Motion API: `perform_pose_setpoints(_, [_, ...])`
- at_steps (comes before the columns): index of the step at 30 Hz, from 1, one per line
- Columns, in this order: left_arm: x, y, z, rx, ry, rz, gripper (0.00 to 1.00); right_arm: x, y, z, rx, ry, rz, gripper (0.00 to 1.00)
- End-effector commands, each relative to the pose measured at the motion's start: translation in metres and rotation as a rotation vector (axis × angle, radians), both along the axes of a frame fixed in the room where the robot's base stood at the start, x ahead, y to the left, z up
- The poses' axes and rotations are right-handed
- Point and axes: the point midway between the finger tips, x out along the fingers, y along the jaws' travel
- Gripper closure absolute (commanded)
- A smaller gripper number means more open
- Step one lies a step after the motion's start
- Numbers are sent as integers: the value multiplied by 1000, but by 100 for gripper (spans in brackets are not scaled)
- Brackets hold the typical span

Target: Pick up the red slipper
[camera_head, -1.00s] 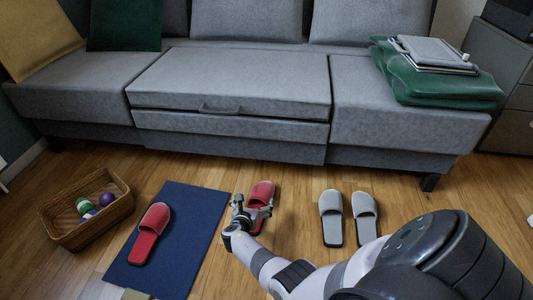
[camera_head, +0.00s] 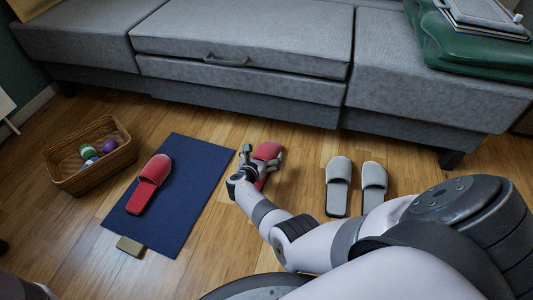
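One red slipper (camera_head: 266,152) lies on the wood floor just right of the blue mat. My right gripper (camera_head: 261,157) is at this slipper, its fingers spread to either side and covering part of it. The fingers look apart; whether they touch the slipper is not clear. A second red slipper (camera_head: 149,184) lies on the blue mat (camera_head: 201,160), toe pointing away from me. My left gripper is not in view.
A wicker basket (camera_head: 64,174) with several balls stands left of the mat. Two grey slippers, one (camera_head: 338,184) beside the other (camera_head: 374,180), lie to the right. A small tan block (camera_head: 130,246) is at the mat's near edge. The grey sofa (camera_head: 240,75) bounds the far side.

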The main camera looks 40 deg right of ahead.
Motion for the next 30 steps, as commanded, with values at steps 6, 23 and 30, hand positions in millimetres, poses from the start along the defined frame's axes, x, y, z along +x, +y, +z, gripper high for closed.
perform_pose_setpoints(6, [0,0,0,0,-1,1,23,0,0,0,0,0,0,21])
perform_pose_setpoints(23, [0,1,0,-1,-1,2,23,0,0,0,1,-1,0,56])
perform_pose_setpoints(30, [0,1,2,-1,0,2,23,0,0,2,1,-1,0,56])
